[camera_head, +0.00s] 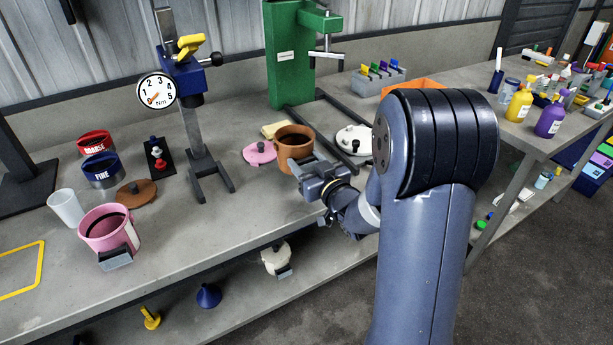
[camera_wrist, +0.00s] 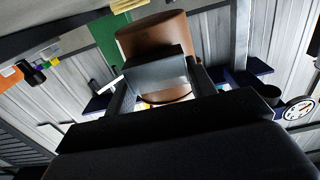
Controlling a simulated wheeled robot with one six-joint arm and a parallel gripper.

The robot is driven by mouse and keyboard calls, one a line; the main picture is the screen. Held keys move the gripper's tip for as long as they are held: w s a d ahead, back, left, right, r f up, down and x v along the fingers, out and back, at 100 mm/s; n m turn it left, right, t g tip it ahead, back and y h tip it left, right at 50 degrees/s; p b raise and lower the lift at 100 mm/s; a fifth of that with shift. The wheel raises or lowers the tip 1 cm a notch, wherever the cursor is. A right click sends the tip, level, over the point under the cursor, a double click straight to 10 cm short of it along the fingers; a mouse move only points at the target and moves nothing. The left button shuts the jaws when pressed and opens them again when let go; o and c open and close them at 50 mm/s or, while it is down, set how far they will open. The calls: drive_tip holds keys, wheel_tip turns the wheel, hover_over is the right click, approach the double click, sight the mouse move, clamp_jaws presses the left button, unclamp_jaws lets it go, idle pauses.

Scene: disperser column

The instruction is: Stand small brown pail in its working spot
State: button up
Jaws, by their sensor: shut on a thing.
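The small brown pail (camera_head: 292,148) is upright at the bench, in front of the green stand. My gripper (camera_head: 318,178) is at its front right side, shut on it. In the wrist view the brown pail (camera_wrist: 150,40) shows beyond the jaws, with a grey block-like part (camera_wrist: 157,68) between the gripper's fingers (camera_wrist: 157,92). I cannot tell whether the pail's base touches the bench. The green stand (camera_head: 290,50) has a dark base frame on the bench, just behind and right of the pail. A yellow outline (camera_head: 22,268) is marked at the bench's far left.
A pink lid (camera_head: 260,152) lies left of the pail, and a white lid (camera_head: 353,139) lies to its right. A blue clamp stand with a dial (camera_head: 157,91) stands further left. A pink pail (camera_head: 109,230) and white cup (camera_head: 66,207) stand near the left front. Bare bench lies between.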

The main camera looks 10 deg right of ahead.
drive_tip(key=shift+f, duration=1.95)
drive_tip(key=shift+f+b, duration=0.2)
drive_tip(key=shift+b, duration=0.35)
drive_tip(key=o, duration=1)
drive_tip(key=shift+r, duration=0.1)
drive_tip(key=shift+r, duration=0.1)
